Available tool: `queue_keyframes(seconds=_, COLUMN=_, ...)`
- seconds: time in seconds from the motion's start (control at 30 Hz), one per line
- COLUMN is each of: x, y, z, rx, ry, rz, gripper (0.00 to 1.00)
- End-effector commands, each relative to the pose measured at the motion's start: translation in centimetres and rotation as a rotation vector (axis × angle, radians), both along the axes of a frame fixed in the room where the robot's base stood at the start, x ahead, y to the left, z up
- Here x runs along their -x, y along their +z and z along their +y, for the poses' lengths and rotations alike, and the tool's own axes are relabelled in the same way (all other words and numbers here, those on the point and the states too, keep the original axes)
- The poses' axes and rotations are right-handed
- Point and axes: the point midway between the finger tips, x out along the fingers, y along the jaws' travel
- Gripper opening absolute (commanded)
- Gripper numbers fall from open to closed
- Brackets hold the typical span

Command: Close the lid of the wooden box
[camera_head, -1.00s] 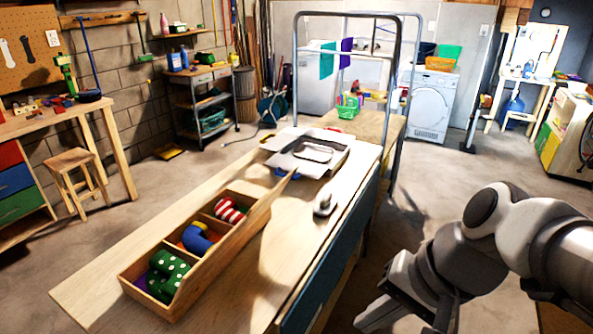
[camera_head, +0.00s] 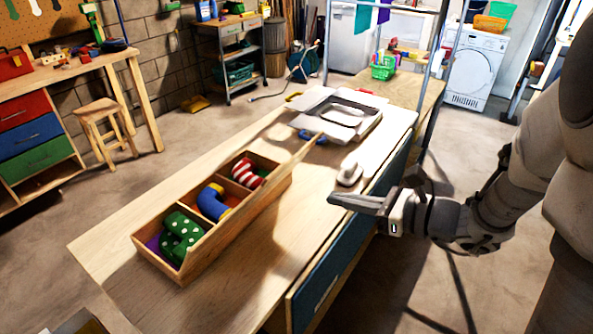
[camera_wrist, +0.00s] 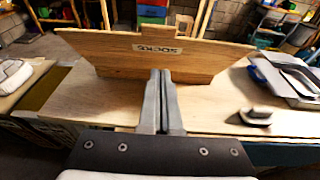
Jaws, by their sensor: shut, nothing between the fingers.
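The wooden box (camera_head: 226,222) sits on the long wooden table, with its compartments open to view. They hold a green dotted sock roll (camera_head: 181,237), a blue and yellow one (camera_head: 213,202) and a red striped one (camera_head: 246,173). The lid (camera_head: 303,155) stands raised along the box's right side, seen nearly edge-on. In the wrist view the lid (camera_wrist: 120,49) faces me, its "SOCKS" lettering upside down. My gripper (camera_head: 332,198) is shut and empty, right of the lid. Its fingertips (camera_wrist: 166,72) overlap the lid in the wrist view; I cannot tell whether they touch.
A white iron-like object (camera_head: 349,172) stands on the table near my gripper. A grey-white tray-like item (camera_head: 345,112) lies farther back. The table top (camera_head: 262,262) is clear in front and right of the box. A stool (camera_head: 103,127) stands at the left.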

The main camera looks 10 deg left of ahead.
Motion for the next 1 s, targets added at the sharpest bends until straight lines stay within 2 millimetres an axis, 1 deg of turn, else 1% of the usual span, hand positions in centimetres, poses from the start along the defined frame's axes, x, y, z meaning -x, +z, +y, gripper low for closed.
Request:
queue_keyframes(seconds=0.03, x=-0.2, y=-0.3, z=1.0, rx=0.001, ry=0.006, rz=0.001, gripper=0.00)
queue_keyframes(seconds=0.2, x=-1.4, y=-1.3, z=4.4, rx=0.003, ry=0.009, rz=0.001, gripper=0.00)
queue_keyframes(seconds=0.37, x=-2.6, y=-2.2, z=7.4, rx=0.003, ry=0.008, rz=0.000, gripper=0.00)
queue_keyframes(seconds=0.5, x=-3.3, y=-0.8, z=9.1, rx=0.003, ry=0.005, rz=-0.004, gripper=0.00)
queue_keyframes(seconds=0.7, x=-3.8, y=-0.1, z=10.3, rx=0.003, ry=0.003, rz=-0.002, gripper=0.00)
queue_keyframes(seconds=1.0, x=-3.9, y=0.0, z=10.5, rx=0.003, ry=0.002, rz=-0.002, gripper=0.00)
